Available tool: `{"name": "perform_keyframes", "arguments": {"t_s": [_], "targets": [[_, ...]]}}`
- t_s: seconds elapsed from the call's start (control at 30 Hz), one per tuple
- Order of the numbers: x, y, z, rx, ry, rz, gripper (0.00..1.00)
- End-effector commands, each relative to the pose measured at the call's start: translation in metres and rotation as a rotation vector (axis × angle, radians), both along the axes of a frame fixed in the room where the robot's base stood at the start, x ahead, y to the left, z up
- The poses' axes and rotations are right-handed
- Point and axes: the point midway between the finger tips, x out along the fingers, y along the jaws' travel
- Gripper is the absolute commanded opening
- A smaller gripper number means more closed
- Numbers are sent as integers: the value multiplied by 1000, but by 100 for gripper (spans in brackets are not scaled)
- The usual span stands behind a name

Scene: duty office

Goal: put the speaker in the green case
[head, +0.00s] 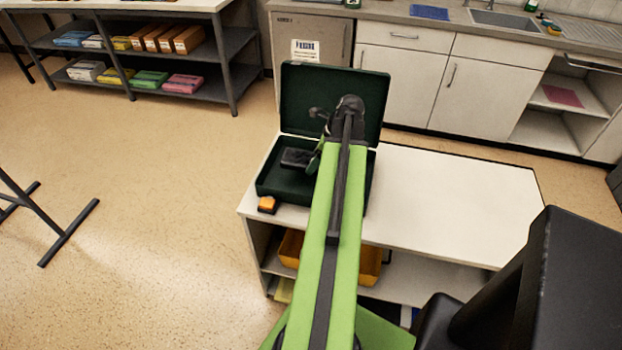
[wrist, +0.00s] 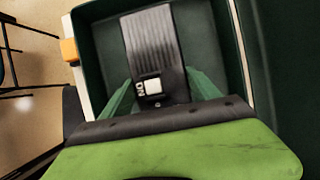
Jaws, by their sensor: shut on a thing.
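The dark green case (head: 262,184) stands open on the white-topped unit, its lid (head: 302,95) upright at the back. In the wrist view the case (wrist: 98,60) surrounds the held object. The speaker (wrist: 152,40) is a black, ribbed block with a small white square and white marking at its near end. In the head view the speaker (head: 296,158) shows over the case's open base, partly hidden by my arm. My gripper (wrist: 160,88) is shut on its near end, a green finger on each side. I cannot tell whether the speaker touches the case floor.
A small orange-and-black object (head: 267,204) sits by the case's front left corner. The white top (head: 455,195) is clear to the right. A yellow bin (head: 290,248) is on the shelf below. Counter cabinets (head: 400,85) stand behind.

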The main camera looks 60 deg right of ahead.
Motion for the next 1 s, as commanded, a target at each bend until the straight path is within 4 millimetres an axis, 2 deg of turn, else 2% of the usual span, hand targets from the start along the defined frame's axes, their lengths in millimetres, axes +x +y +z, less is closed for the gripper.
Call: {"name": "perform_keyframes", "arguments": {"t_s": [0.03, 0.27, 0.53, 0.8, 0.93, 0.97, 1.0], "targets": [[4, 3, -6, 0, -1, 0, 0], [9, 5, -7, 1, -1, -1, 0], [8, 5, -48, 1, -1, -1, 0], [8, 4, -45, 1, -1, -1, 0], [8, 4, -49, 1, -1, -1, 0], [8, 4, -48, 0, 0, -1, 73], [7, 4, -48, 0, 0, -1, 78]]}}
